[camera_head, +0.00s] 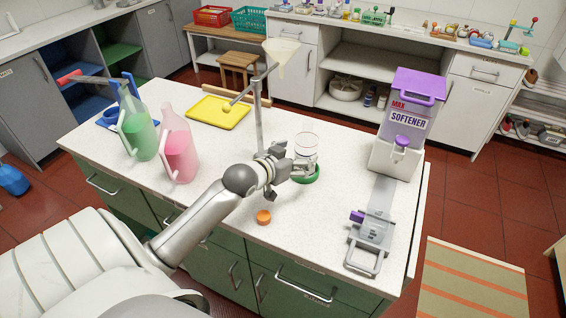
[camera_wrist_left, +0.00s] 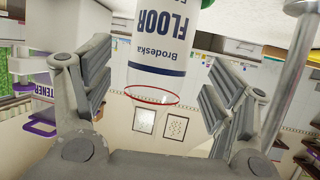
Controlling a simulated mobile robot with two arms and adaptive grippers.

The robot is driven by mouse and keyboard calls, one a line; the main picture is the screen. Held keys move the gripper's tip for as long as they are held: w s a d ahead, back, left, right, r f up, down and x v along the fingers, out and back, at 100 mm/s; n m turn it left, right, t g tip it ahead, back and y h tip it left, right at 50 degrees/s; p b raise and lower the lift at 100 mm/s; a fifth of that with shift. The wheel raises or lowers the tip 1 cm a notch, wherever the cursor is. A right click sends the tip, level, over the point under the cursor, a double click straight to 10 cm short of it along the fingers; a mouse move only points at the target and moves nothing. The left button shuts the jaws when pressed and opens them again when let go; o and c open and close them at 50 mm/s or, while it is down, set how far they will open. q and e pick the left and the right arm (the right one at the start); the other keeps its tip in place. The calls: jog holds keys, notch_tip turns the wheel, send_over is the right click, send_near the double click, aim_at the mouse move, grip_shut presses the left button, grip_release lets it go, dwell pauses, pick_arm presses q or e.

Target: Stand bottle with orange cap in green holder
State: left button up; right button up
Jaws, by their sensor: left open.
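A clear container (camera_head: 307,143) stands upright at the green holder (camera_head: 307,179) on the white counter. The gripper hides part of its base, so I cannot tell how deep it sits. In the left wrist view the clear container (camera_wrist_left: 165,45) has a white label reading FLOOR and Brodeska, and a red ring at one end. A loose orange cap (camera_head: 263,217) lies on the counter near the front edge, apart from the container. My right gripper is not in view.
A metal stand with a funnel (camera_head: 282,55) rises behind my left wrist. Green (camera_head: 138,132) and pink (camera_head: 180,155) jugs and a yellow tray (camera_head: 219,112) are left. A softener dispenser (camera_head: 397,158) and grey device (camera_head: 370,230) are right. Counter right of the cap is clear.

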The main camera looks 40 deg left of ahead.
pick_arm(q)
jog(key=v, duration=0.7)
jog(key=shift+b, duration=0.35)
